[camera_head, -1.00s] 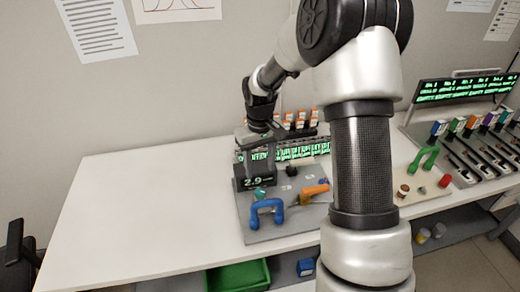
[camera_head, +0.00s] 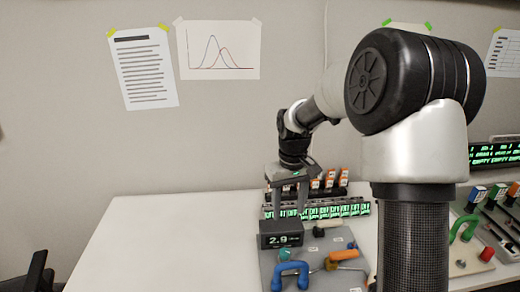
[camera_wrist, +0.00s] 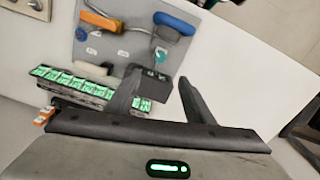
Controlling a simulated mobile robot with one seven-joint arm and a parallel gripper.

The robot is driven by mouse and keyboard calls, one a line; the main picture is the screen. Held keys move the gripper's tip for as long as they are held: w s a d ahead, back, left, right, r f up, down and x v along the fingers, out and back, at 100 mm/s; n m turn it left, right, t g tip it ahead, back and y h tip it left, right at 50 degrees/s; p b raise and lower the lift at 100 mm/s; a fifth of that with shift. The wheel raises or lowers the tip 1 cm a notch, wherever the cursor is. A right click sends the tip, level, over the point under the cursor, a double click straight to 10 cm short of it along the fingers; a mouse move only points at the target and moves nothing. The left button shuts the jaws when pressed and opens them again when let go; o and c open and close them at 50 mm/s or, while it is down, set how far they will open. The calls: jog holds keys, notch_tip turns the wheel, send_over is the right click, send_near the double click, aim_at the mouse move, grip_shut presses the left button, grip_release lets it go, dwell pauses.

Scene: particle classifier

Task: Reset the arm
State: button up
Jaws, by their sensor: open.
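My gripper (camera_head: 288,212) is in the air at the back of the table, above and behind a black display box (camera_head: 281,236) reading about 2.9. Its two fingers point down, spread apart, with nothing held between them. In the wrist view my gripper (camera_wrist: 160,86) also shows open. The display box there (camera_wrist: 156,82) is partly hidden behind the left finger. My arm reaches in from the right and hides part of the table.
A grey board (camera_head: 273,262) holds a blue handle (camera_head: 290,272) and an orange-handled tool (camera_head: 343,255). A row of green-lit labels (camera_head: 335,211) and orange-topped vials (camera_head: 330,180) stands behind. A green handle (camera_head: 464,227) is at right. The white table (camera_head: 165,245) is bare at left.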

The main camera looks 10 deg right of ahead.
jog(key=s+r+t, duration=0.1)
jog(key=s+r, duration=0.4)
jog(key=r, duration=0.4)
jog(key=s+r+m+t+p, duration=0.1)
jog(key=s+r, duration=0.3)
jog(key=s, duration=0.6)
jog(key=s+r+m+t+p, duration=0.1)
jog(key=s+r+t, duration=0.2)
jog(key=s, duration=0.7)
jog(key=shift+a+r+m+t, duration=0.15)
jog(key=shift+r+m+t, duration=0.15)
jog(key=shift+r, duration=0.65)
jog(key=m+g+b, duration=0.1)
jog(key=b, duration=1.5)
send_near(285, 252)
jog(key=b+x, duration=0.3)
jog(key=x, duration=0.5)
jog(key=shift+w+f, duration=0.15)
jog(key=shift+f, duration=0.1)
